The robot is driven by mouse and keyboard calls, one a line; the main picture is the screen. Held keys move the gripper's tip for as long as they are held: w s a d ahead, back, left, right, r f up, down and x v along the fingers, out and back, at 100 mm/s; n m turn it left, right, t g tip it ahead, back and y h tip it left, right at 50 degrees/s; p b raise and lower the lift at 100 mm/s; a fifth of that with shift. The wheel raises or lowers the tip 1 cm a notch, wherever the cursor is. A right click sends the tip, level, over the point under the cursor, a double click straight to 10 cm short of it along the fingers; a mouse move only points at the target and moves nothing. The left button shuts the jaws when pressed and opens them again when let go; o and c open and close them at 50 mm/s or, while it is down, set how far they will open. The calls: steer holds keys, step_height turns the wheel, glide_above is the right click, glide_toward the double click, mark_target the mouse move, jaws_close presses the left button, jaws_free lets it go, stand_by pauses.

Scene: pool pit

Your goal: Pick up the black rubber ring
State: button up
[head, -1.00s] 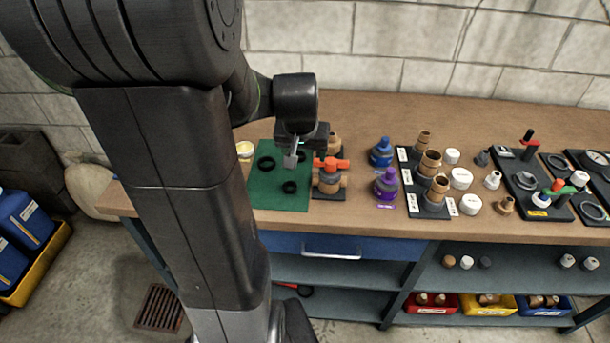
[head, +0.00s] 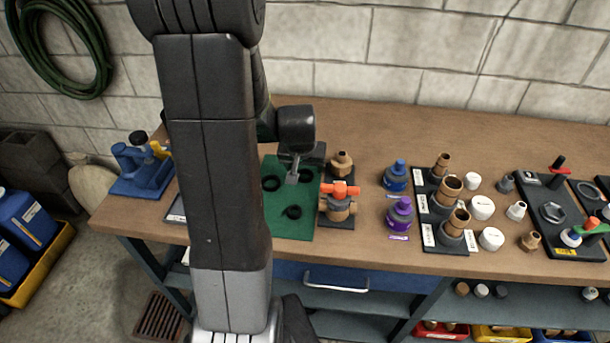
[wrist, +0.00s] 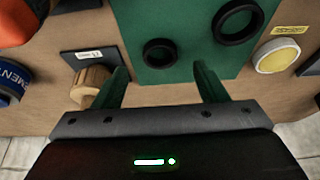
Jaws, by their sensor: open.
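Black rubber rings lie flat on a green mat (head: 287,228) on the workbench. In the head view one is left (head: 271,184), one is nearer the front (head: 294,212), and one is at the back right (head: 305,176), partly behind the gripper. My gripper (head: 292,179) is over the mat, pointing down. In the wrist view its green fingers (wrist: 162,82) are apart with nothing between them. A smaller ring (wrist: 159,53) lies just beyond the fingertips, and a larger ring (wrist: 238,21) is to the upper right. The task does not say which ring is meant.
An orange-handled brass valve (head: 340,200) and a brass fitting (head: 341,163) stand close right of the mat. Blue (head: 396,177) and purple (head: 400,214) fittings stand further right. The back of the bench is mostly clear.

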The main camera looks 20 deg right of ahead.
mark_target(305, 176)
steer(key=shift+x, duration=2.05)
steer(key=c, duration=1.1)
